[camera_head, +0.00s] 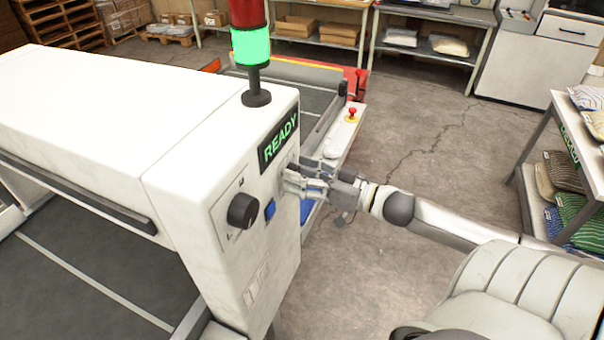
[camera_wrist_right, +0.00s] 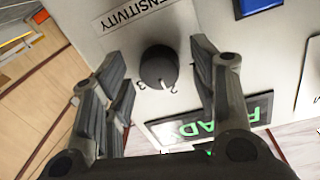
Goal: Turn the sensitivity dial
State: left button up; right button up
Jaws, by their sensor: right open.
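The black round sensitivity dial (camera_wrist_right: 158,68) sits on the white machine panel below the upside-down SENSITIVITY label (camera_wrist_right: 135,9) in the right wrist view. A white mark on its face is near the 2; a 3 shows to its left. My right gripper (camera_wrist_right: 160,62) is open, with fingers on both sides of the dial and gaps between. Whether the fingers reach around it in depth is unclear. In the head view my right gripper (camera_head: 291,183) is close to the panel below the READY display (camera_head: 280,141) and hides the dial. My left gripper is out of view.
Another black knob (camera_head: 242,211) and a blue button (camera_head: 270,209) are on the same machine (camera_head: 110,120). A red button (camera_head: 352,114) is behind my gripper.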

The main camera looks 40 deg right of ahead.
jog(key=shift+c, duration=0.4)
jog(key=c, duration=1)
jog(key=shift+o, duration=0.2)
jog(key=shift+n, duration=0.3)
jog(key=shift+f+n+y+p, duration=0.15)
jog(key=shift+n+p, duration=0.4)
jog(key=shift+n, duration=2.4)
jog(key=shift+r+n+y+p, duration=0.15)
jog(key=shift+n+p, duration=0.4)
jog(key=shift+n, duration=2.4)
jog(key=shift+f, duration=0.15)
